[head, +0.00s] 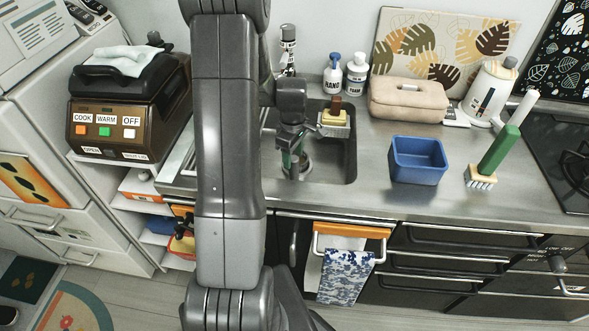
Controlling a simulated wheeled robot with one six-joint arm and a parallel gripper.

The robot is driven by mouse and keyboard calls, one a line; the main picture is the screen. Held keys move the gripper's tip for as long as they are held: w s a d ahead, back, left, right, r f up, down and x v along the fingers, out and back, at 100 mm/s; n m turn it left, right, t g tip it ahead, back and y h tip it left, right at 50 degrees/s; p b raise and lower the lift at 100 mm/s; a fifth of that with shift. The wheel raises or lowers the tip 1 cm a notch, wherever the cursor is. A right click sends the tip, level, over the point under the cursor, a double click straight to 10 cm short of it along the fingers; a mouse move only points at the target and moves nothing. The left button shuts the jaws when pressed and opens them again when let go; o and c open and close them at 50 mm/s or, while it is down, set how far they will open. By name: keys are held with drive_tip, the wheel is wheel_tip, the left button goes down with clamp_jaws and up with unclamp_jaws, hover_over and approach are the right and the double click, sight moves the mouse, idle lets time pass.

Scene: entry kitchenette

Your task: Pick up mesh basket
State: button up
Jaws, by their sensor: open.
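My gripper (292,165) points down into the steel sink (340,170), with its fingers low in the basin. A small round grey metal piece (305,168) shows at the sink bottom, right beside and partly behind the fingers. It may be the mesh basket, but its mesh is too small to make out. My gripper is open, and I cannot tell whether the fingers touch that piece. My arm hides the left part of the sink.
A sponge holder with brush (334,122) sits at the sink's back edge. A blue tub (418,160), a green-handled brush (492,158) and a beige case (409,99) stand on the counter to the right. Two pump bottles (345,75) stand behind. A brown cooker (128,112) is at left.

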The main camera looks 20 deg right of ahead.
sight(294, 167)
drive_tip(key=shift+d+f+p, duration=0.15)
drive_tip(key=shift+f+p, duration=0.25)
drive_tip(key=shift+f, duration=2.5)
clamp_jaws()
